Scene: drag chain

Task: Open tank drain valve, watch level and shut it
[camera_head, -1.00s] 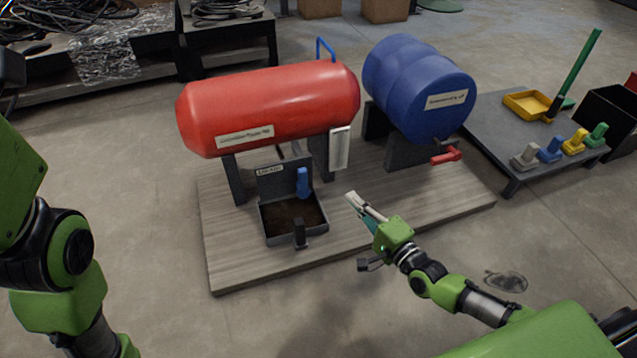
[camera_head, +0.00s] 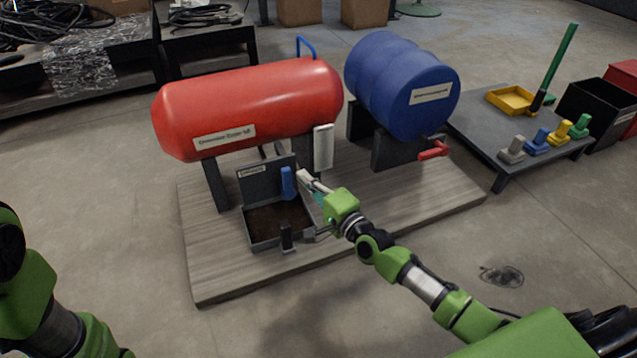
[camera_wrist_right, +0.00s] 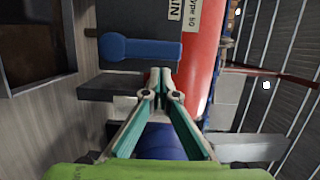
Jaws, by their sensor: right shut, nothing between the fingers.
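The red tank (camera_head: 250,105) lies on its side on dark legs over a wooden platform. Below it stands a grey drain box (camera_head: 262,238) with a labelled back panel and a blue valve handle (camera_head: 288,183), which points up and down in the head view. The handle also shows in the right wrist view (camera_wrist_right: 140,48). A white upright plate (camera_head: 323,148) is at the tank's right end. My right gripper (camera_head: 303,176) is shut and empty, just right of the blue handle, with a small gap visible in the wrist view (camera_wrist_right: 161,78). My left gripper is out of view; only my left arm shows.
A blue drum (camera_head: 400,85) with a red tap handle (camera_head: 433,150) stands right of the tank. A low dark table (camera_head: 470,125) holds a yellow tray (camera_head: 511,99) and several coloured valve-like pieces. Bare floor lies in front of the platform.

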